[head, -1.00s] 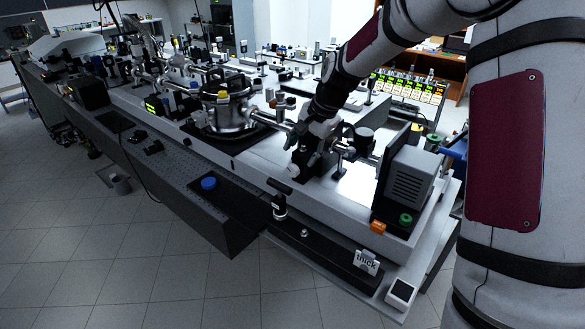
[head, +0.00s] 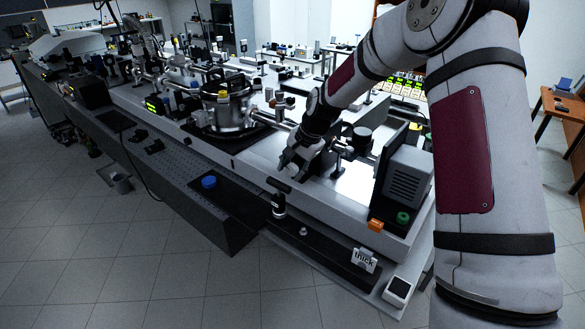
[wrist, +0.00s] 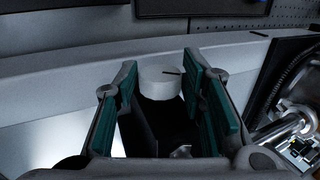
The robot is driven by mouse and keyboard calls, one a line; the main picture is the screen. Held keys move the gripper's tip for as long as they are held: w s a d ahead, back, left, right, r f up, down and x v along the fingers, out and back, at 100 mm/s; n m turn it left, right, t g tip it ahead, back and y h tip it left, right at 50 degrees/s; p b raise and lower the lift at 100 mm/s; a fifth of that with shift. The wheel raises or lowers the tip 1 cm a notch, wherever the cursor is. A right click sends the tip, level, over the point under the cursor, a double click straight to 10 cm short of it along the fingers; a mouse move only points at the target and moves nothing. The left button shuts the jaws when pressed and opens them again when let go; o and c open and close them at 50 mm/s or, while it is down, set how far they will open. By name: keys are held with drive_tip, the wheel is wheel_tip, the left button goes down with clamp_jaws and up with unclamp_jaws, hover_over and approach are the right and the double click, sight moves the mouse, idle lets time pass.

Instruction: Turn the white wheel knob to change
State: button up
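The white wheel knob (wrist: 160,83) is a short white cylinder with a dark mark on its top. It sits on a dark mount on the optics bench. In the head view the knob (head: 292,171) shows at the lower left of my gripper (head: 298,158), partly crowded by it. In the wrist view my gripper (wrist: 159,78) is open, with one teal-padded finger on each side of the knob. The right finger is very close to the knob's edge and a narrow gap shows on the left. I cannot tell whether either pad touches it.
A grey box (head: 407,177) stands on the bench right of my gripper. A round metal chamber (head: 228,112) stands to the left. A black post (head: 278,205) and a "thick" sign (head: 364,261) are at the front ledge. The floor in front is clear.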

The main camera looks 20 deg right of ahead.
drive_tip(key=c, duration=0.5)
drive_tip(key=shift+w+a+b, duration=0.1)
drive_tip(key=shift+w+b, duration=0.05)
drive_tip(key=shift+b, duration=0.25)
drive_tip(key=b, duration=0.1)
drive_tip(key=g+h+b, duration=0.1)
drive_tip(key=shift+w+a+f+g+b, duration=0.1)
drive_tip(key=shift+w+g+b, duration=0.2)
drive_tip(key=shift+b, duration=0.1)
drive_tip(key=g+h+b, duration=0.2)
drive_tip(key=b, duration=0.2)
drive_tip(key=shift+a+g+h+b, duration=0.1)
drive_tip(key=shift+g+h+b, duration=0.6)
drive_tip(key=shift+g+b, duration=0.55)
drive_tip(key=o, duration=1.1)
